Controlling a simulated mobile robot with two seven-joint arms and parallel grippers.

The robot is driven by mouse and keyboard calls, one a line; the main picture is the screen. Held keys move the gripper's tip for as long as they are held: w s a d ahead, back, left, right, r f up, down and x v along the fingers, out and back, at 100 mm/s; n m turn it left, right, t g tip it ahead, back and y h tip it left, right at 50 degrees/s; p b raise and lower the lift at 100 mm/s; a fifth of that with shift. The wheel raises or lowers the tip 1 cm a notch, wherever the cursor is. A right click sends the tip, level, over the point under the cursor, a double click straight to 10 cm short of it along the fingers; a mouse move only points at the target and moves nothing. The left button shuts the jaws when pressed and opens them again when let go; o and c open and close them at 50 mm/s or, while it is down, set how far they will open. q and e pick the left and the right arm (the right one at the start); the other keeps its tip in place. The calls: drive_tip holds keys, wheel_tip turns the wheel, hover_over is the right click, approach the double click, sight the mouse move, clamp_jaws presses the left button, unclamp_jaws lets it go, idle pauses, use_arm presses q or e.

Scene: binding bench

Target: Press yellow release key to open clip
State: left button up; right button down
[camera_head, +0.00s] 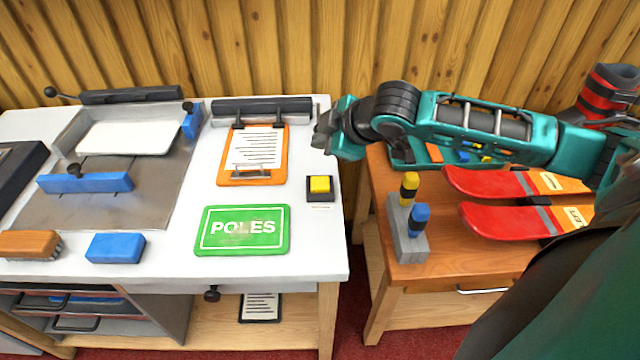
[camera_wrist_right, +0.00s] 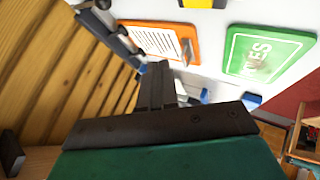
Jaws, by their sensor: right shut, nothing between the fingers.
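The yellow release key (camera_head: 320,184) sits on a black base near the right edge of the white bench. Part of it shows at the top edge of the right wrist view (camera_wrist_right: 197,3). A dark clip bar (camera_head: 262,106) at the back of the bench has two arms reaching down to the top of an orange clipboard (camera_head: 278,160) with a printed sheet. The clipboard also shows in the right wrist view (camera_wrist_right: 192,42). My right gripper (camera_head: 322,132) is shut and empty, above the bench behind the key and apart from it. My left gripper is out of view.
A green POLES sign (camera_head: 242,230) lies in front of the clipboard. A metal press with blue blocks (camera_head: 85,182) fills the left of the bench.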

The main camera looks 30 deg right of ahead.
drive_tip(key=b, duration=0.6)
hover_over(323, 185)
wheel_tip(323, 185, down, 5)
drive_tip(key=shift+f+b, duration=0.45)
drive_tip(key=shift+f, duration=1)
use_arm(q)
drive_tip(key=shift+h, duration=0.3)
drive_tip(key=f, duration=0.1)
drive_tip(key=w+d+f, duration=0.1)
drive_tip(key=f, duration=0.1)
drive_tip(key=d+f, duration=0.1)
drive_tip(key=f, duration=0.1)
drive_tip(key=shift+w, duration=0.25)
drive_tip(key=shift+a+f, duration=0.1)
drive_tip(key=shift+s, duration=0.1)
use_arm(e)
drive_tip(key=shift+f, duration=0.2)
drive_tip(key=shift+f, duration=0.15)
use_arm(q)
drive_tip(key=shift+r, duration=0.2)
use_arm(e)
drive_tip(key=shift+f, duration=0.1)
